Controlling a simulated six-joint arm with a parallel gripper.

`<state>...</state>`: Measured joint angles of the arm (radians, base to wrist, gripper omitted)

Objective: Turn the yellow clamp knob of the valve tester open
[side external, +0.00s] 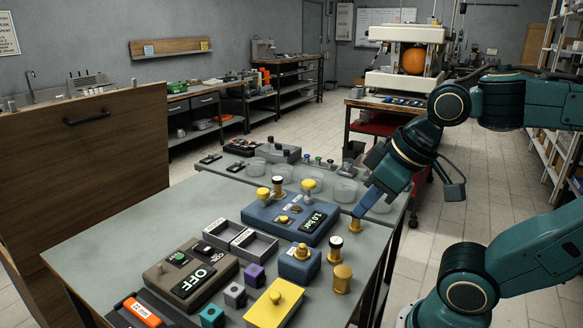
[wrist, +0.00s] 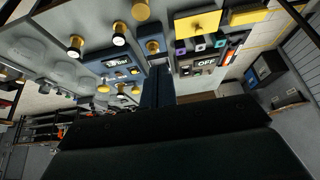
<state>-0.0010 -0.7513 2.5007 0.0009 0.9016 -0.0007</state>
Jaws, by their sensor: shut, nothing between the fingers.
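The blue tester (side external: 262,221) with a "1.0 bar" display stands mid-table in the side view. Yellow knobs stand at its back left (side external: 263,194) and back right (side external: 309,186), and a small one (side external: 283,219) is on its front. I cannot tell for certain which is the clamp knob. My gripper (side external: 359,211) is shut and empty, pointing down to the right of the tester, apart from its knobs. A brass fitting (side external: 356,225) shows just below the fingertips; contact is unclear. In the wrist view the shut fingers (wrist: 159,70) point towards a small blue block (wrist: 154,47).
The small blue block with a brass top also shows in the side view (side external: 300,268). A grey "OFF" box (side external: 160,272), trays (side external: 255,247), coloured cubes and a yellow block (side external: 272,307) crowd the front.

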